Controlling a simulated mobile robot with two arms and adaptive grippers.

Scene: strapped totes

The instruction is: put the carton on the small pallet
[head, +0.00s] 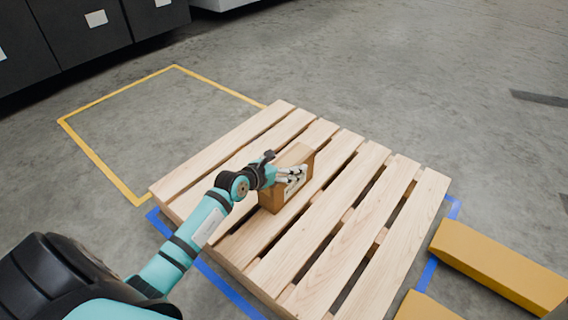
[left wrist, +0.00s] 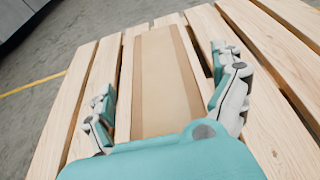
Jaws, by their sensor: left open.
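The carton (head: 297,159) is a small brown box standing on the wooden slats of the small pallet (head: 333,236), near its middle. In the left wrist view the carton (left wrist: 162,75) shows its brown face with darker bands along both sides. My left gripper (head: 290,178) is at the carton, hiding part of it in the head view. In the left wrist view its two fingers (left wrist: 168,97) are spread, one on each side of the carton, with small gaps showing. My right gripper is not in view.
Blue tape (head: 230,289) marks the floor around the pallet. A yellow taped outline (head: 98,166) lies empty behind it at left. Yellow blocks (head: 500,262) stand at the lower right. Dark cabinets (head: 85,30) line the upper left. Open floor lies beyond the pallet.

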